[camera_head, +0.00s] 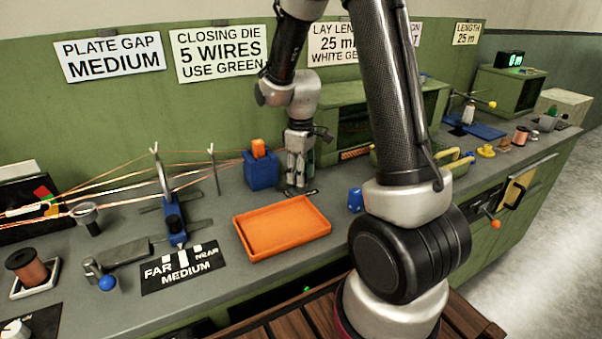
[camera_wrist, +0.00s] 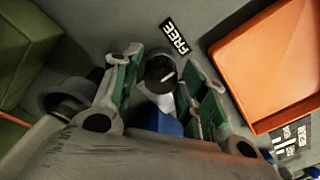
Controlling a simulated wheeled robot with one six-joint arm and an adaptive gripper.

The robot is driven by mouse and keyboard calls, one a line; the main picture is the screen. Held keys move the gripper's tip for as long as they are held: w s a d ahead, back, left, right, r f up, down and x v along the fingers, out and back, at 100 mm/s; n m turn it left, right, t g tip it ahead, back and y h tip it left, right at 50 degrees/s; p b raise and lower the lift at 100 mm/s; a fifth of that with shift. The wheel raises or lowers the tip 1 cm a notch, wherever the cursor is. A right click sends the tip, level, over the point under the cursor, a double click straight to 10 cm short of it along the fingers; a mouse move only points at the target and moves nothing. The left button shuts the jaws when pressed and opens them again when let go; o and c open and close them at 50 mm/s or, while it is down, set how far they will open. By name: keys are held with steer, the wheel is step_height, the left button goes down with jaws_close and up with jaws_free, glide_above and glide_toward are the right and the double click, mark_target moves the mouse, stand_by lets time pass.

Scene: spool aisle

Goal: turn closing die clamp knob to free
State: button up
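The clamp knob is a black round knob (camera_wrist: 160,70) with a white pointer mark, seen in the wrist view between my fingertips. The mark slants to the upper right. A black "FREE" label (camera_wrist: 174,37) lies just beyond the knob. My gripper (camera_wrist: 160,78) is open, with green-padded fingers on either side of the knob; contact cannot be made out. In the head view my gripper (camera_head: 297,184) points down at the bench, right of the blue block (camera_head: 261,172) with an orange piece (camera_head: 258,147) on top. It hides the knob there.
An orange tray (camera_head: 282,227) lies close in front of my gripper. Copper wires run in from the left toward the blue block. A green cabinet (camera_head: 345,95) stands close behind and right. A small blue object (camera_head: 355,200) sits right of the tray.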

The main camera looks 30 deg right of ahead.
steer(key=shift+o, duration=0.4)
step_height(320, 180, up, 12)
stand_by(0.3)
stand_by(0.4)
steer(key=s+r+m+t, duration=0.2)
steer(key=s+r+m, duration=0.1)
steer(key=s, duration=0.8)
steer(key=s+d+r+m+t, duration=0.1)
steer(key=s+r, duration=0.4)
steer(key=s, duration=0.5)
steer(key=m+t, duration=0.1)
steer(key=m, duration=0.1)
steer(key=shift+s+r+m, duration=0.2)
steer(key=shift+s+m, duration=0.2)
